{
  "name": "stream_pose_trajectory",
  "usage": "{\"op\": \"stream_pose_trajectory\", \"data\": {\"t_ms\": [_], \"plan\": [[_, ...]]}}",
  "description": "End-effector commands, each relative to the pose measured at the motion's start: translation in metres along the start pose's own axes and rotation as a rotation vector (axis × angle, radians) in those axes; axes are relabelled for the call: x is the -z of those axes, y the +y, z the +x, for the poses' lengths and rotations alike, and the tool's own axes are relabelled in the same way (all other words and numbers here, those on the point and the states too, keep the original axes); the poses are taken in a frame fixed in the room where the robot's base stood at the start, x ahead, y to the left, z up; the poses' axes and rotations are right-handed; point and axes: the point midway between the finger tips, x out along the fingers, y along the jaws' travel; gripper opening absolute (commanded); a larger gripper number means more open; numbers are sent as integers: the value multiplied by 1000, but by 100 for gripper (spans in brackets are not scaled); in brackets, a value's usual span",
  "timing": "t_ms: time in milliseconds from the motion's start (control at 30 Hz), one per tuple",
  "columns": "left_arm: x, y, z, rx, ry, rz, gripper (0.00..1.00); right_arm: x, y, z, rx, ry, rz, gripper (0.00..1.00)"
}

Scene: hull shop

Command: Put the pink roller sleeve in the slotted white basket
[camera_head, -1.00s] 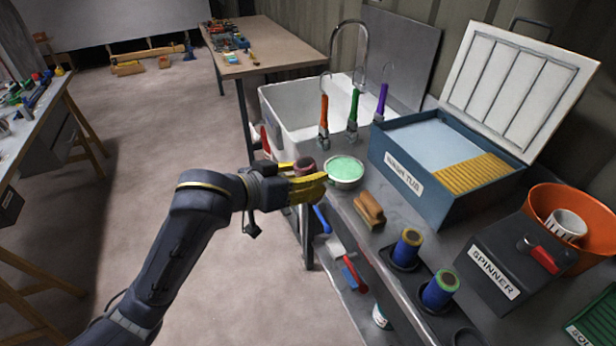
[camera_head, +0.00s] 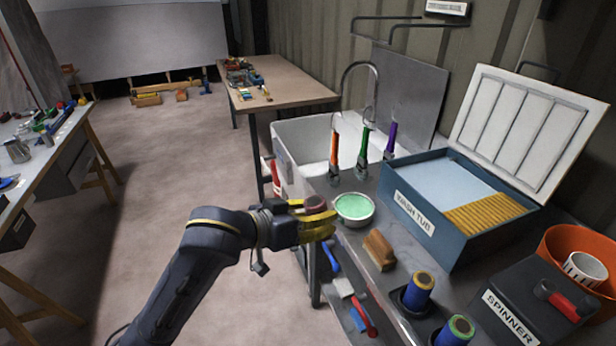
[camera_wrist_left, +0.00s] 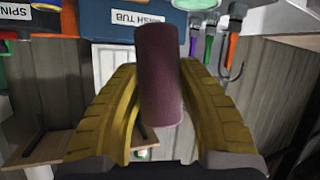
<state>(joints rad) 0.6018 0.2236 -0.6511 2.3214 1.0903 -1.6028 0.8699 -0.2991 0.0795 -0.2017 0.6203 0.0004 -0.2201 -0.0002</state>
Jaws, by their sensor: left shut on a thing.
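The pink roller sleeve (camera_head: 315,202), a dark dusty pink, is held between the yellow fingers of my left gripper (camera_head: 322,219). In the left wrist view the sleeve (camera_wrist_left: 159,75) stands lengthwise between the two fingers (camera_wrist_left: 160,88). My left gripper is off the left edge of the bench, beside the bowl of green liquid. My right gripper is not in view.
A green-filled bowl (camera_head: 354,208), a wooden block brush (camera_head: 379,250) and blue rollers (camera_head: 418,292) stand along the bench edge. The blue wash tub (camera_head: 425,225) with its raised lid and the dark spinner box (camera_head: 530,305) lie between gripper and orange tub.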

Motion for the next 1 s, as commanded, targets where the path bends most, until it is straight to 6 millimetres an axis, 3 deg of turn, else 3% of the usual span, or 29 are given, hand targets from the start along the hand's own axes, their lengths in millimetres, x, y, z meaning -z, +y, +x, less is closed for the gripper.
{"op": "stream_pose_trajectory", "data": {"t_ms": [133, 267, 467, 567, 733, 900, 1000], "plan": [[4, -10, -1, 41, 9, -16, 0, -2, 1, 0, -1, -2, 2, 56], [20, -35, -12, 134, 28, -53, 0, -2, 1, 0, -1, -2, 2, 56], [24, -100, -48, 378, 71, -162, 0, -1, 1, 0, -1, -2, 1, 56], [12, -135, -74, 516, 94, -223, 0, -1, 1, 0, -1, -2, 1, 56], [-29, -183, -120, 728, 129, -309, 0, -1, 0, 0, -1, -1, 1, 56], [-68, -206, -148, 845, 149, -352, 0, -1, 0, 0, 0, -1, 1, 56], [-86, -209, -154, 868, 154, -360, 0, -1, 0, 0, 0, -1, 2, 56]]}}
